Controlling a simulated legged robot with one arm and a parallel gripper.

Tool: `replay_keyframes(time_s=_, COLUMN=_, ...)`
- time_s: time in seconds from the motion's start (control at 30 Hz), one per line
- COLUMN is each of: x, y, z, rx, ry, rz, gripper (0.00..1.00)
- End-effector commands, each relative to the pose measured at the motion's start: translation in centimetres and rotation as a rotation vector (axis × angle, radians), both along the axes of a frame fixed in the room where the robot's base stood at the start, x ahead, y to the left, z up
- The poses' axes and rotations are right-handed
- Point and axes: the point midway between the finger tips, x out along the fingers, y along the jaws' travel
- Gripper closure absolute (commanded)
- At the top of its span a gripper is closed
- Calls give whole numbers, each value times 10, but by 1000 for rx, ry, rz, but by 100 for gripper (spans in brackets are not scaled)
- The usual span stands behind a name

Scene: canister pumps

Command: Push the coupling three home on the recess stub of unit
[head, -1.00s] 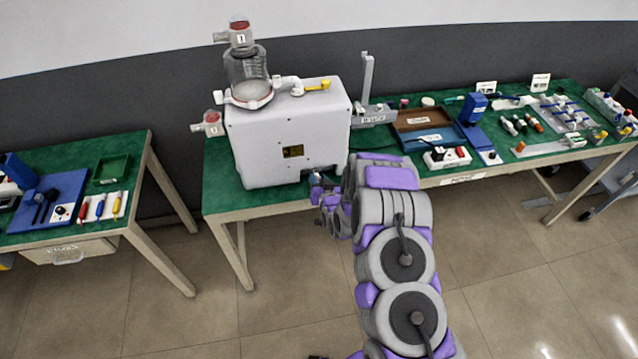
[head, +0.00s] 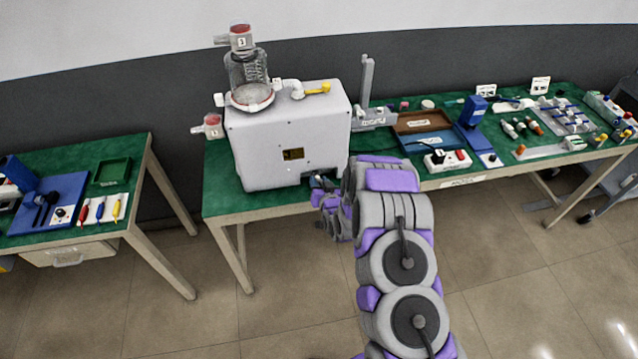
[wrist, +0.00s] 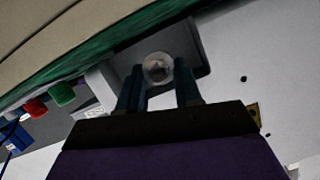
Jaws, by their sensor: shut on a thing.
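The unit is a white box (head: 290,130) on the green bench, with a clear jar (head: 248,75) on top. My gripper (head: 320,184) is low at the unit's front right corner, mostly hidden by my arm in the head view. In the wrist view my gripper (wrist: 158,78) has its two dark fingers on either side of a round, pale, translucent coupling (wrist: 157,67), and is shut on it. The coupling lies in front of a dark recess (wrist: 195,45) in the white housing. The stub is hidden, and I cannot tell how far the coupling sits on it. No number is readable on it.
A brown tray (head: 423,120) and a blue tray (head: 430,142) lie right of the unit. A second green table (head: 75,190) is at the left. The floor between the tables is clear.

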Motion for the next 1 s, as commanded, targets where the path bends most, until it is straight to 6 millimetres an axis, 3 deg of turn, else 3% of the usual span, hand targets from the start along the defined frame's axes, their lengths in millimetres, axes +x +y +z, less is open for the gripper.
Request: replay_keyframes(time_s=1.0, x=10, y=4, z=1, rx=1, ry=-1, rz=1, gripper=100)
